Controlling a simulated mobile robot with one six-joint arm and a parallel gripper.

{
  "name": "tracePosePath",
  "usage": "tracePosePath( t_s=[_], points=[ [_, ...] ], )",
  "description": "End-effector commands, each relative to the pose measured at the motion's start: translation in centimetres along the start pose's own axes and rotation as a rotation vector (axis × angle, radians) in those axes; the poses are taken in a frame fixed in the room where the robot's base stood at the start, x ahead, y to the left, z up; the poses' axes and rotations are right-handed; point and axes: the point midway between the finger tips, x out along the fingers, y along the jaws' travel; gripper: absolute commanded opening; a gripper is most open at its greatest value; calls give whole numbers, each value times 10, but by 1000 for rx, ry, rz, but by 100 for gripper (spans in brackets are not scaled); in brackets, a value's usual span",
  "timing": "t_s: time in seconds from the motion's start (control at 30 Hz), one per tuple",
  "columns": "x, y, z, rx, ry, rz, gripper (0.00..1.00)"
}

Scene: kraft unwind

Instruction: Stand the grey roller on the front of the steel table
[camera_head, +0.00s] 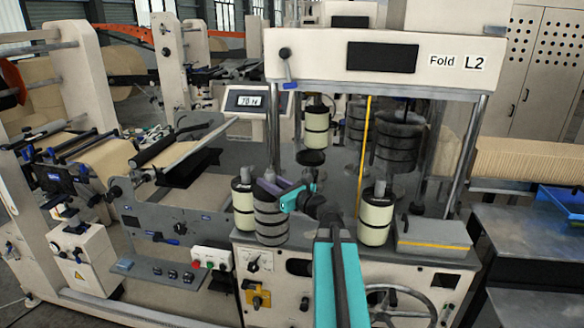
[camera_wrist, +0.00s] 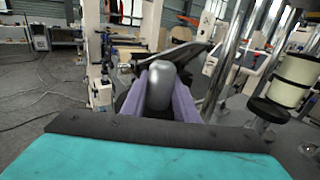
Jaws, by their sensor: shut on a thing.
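The grey roller (camera_head: 271,226), an upright cylinder with dark bands, is at the front left of the folding machine's deck. My gripper (camera_head: 273,187) reaches it from the right, with purple fingers closed around its top. In the wrist view, the fingers (camera_wrist: 160,98) grip a smooth grey rounded end of the roller (camera_wrist: 159,86). Whether its base touches the deck I cannot tell. A grey steel table (camera_head: 515,232) stands at the right edge of the head view.
Cream rollers with black ends stand close on the left (camera_head: 243,205) and right (camera_head: 376,215) of my gripper. A grey box with a yellow stripe (camera_head: 433,236) lies further right. Machine posts (camera_head: 464,155) frame the deck. A blue tray (camera_head: 563,200) sits on the steel table.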

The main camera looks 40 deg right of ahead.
Motion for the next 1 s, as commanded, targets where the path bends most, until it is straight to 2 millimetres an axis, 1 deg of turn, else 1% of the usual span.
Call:
tracePosePath(
  t_s=[0.03, 0.2, 0.47, 0.6, 0.8, 1.0],
  points=[
    [6, 14, -7, 4, -3, 35, 0],
    [20, 58, -31, 4, -3, 149, 0],
    [34, 128, -66, 3, -3, 325, 0],
    [36, 166, -86, 3, -3, 420, 0],
    [36, 221, -116, 3, -4, 553, 0],
    [30, 268, -150, 2, -4, 670, 0]
  ],
)
